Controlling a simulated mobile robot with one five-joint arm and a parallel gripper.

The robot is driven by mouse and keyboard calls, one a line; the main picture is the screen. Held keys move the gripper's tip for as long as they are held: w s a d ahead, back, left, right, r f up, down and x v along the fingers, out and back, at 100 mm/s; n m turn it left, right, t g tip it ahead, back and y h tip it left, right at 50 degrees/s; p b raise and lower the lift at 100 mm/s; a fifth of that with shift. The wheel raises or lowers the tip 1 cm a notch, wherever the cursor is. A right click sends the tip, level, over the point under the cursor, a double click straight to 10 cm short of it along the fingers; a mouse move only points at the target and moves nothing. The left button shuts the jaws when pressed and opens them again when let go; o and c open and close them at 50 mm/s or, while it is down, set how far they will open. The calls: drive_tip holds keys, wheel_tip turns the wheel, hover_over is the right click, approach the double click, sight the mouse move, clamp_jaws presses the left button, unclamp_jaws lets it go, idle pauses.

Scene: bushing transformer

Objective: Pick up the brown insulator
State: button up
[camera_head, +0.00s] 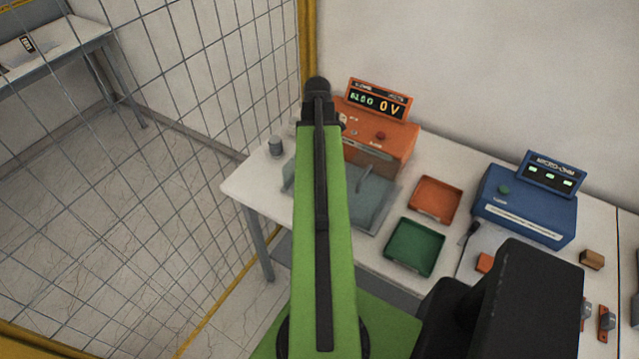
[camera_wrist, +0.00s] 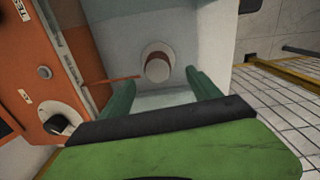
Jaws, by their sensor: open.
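My gripper (camera_wrist: 159,79) is open, with a green finger on each side and nothing held. I see a gap between the fingers and the piece. In the head view a grey cylinder (camera_head: 276,146) stands near the table's left corner; I cannot tell if it is the same piece. My arm hides part of the table there, and my fingers are hidden too.
An orange tester (camera_head: 380,140) stands close beside my gripper, also at left in the wrist view (camera_wrist: 50,85). A grey panel (camera_head: 372,200), orange tray (camera_head: 435,199), green tray (camera_head: 415,247) and blue meter (camera_head: 525,205) lie rightward. A wire fence (camera_head: 200,120) borders the left.

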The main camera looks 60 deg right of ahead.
drive_tip(key=f+b, duration=0.4)
drive_tip(key=f, duration=0.1)
drive_tip(key=f+b, duration=0.4)
drive_tip(key=f, duration=0.1)
drive_tip(key=shift+s+d, duration=0.1)
drive_tip(key=shift+d, duration=0.1)
drive_tip(key=shift+r, duration=0.2)
clamp_jaws()
